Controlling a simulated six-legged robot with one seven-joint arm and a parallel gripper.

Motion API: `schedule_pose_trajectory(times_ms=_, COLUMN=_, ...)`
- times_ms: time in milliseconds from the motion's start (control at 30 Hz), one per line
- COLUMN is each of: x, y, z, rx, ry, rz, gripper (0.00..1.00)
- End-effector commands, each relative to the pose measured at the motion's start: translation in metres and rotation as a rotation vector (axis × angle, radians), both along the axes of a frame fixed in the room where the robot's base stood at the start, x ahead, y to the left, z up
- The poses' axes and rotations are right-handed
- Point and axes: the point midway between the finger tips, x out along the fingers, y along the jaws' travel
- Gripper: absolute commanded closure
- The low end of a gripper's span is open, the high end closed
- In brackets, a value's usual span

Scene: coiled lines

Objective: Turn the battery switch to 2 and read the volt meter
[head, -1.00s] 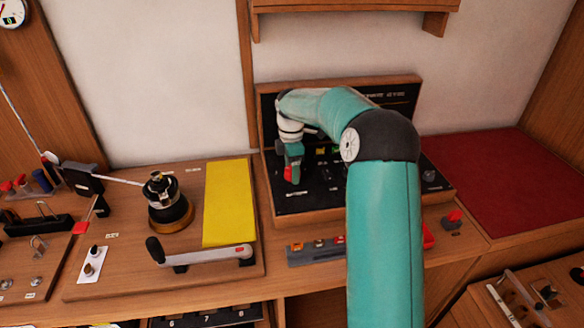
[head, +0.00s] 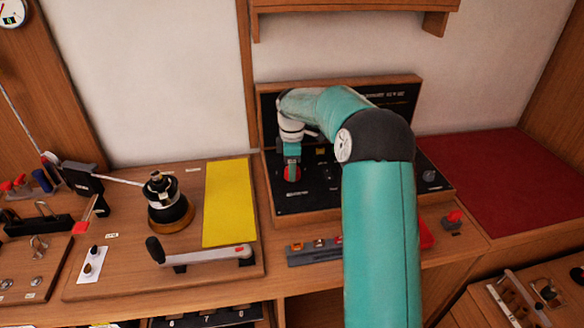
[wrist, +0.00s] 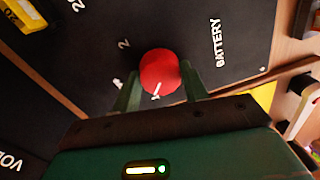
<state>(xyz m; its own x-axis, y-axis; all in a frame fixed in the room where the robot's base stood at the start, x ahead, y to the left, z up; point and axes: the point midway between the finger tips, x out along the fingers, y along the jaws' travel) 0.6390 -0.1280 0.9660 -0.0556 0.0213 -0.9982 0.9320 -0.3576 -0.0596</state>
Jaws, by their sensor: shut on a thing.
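The battery switch is a round red knob (wrist: 160,70) on a black panel marked BATTERY. My gripper (wrist: 161,80) is shut on it, one finger at each side. In the wrist view the knob's white pointer line points toward the bottom of the picture, not at the printed 2 (wrist: 123,44). Another mark beside the left finger is partly hidden. In the head view the red knob (head: 291,174) shows under my gripper (head: 292,163). A label beginning VOL (wrist: 10,161) is cut off at the wrist view's lower left. I cannot make out the meter's reading.
The wooden-framed black panel (head: 310,205) stands on the bench; my arm covers part of it. To its left are a yellow pad (head: 228,203), a winch (head: 168,203) and a crank handle (head: 208,257). A red mat (head: 500,185) lies clear at right.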

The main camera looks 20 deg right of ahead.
Motion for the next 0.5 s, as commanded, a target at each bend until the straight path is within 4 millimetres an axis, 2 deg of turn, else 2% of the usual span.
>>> schedule_pose_trajectory(times_ms=500, x=-0.0003, y=-0.0012, z=0.0011, rx=-0.001, ry=-0.001, rz=-0.485, gripper=0.79)
